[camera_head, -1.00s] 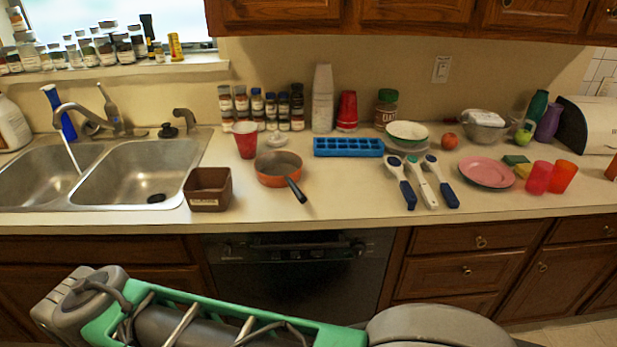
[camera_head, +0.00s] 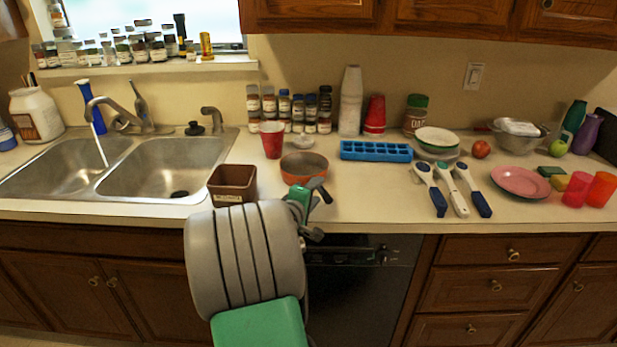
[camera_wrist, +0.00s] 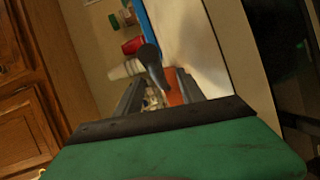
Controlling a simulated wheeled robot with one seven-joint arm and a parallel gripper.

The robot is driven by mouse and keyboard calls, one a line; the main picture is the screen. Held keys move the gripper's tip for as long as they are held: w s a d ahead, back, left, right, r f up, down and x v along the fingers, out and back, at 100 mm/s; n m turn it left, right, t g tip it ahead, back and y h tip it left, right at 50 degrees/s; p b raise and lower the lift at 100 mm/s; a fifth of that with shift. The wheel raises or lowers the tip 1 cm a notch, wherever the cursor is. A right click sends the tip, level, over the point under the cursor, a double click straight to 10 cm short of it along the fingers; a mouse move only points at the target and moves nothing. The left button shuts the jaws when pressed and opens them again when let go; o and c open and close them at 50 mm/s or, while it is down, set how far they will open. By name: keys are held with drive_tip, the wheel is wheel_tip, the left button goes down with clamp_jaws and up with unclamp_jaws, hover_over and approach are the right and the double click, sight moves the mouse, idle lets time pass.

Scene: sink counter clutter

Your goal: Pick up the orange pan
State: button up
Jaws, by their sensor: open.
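The orange pan (camera_head: 303,165) sits upright on the counter, right of the brown box, with its dark handle pointing toward the counter's front edge. My gripper (camera_head: 317,209) is at the front edge by the handle, open and empty, and it partly covers the pan's near side. In the wrist view, the dark handle (camera_wrist: 151,58) and a bit of the pan's orange side (camera_wrist: 174,84) show beyond and between the fingers (camera_wrist: 158,92). I cannot tell whether the fingers touch the handle. Most of the pan is hidden there.
A brown box (camera_head: 232,186) stands left of the pan and a red cup (camera_head: 272,140) behind it. A blue ice tray (camera_head: 376,151) lies to the right, with several white-and-blue utensils (camera_head: 455,188) farther right. The counter between pan and utensils is clear.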

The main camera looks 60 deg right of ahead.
drive_tip(key=d, duration=0.3)
drive_tip(key=shift+w+d+f, duration=0.1)
drive_tip(key=shift+w+f, duration=0.05)
drive_tip(key=shift+f, duration=0.1)
clamp_jaws()
idle(1.0)
drive_tip(key=shift+r, duration=0.2)
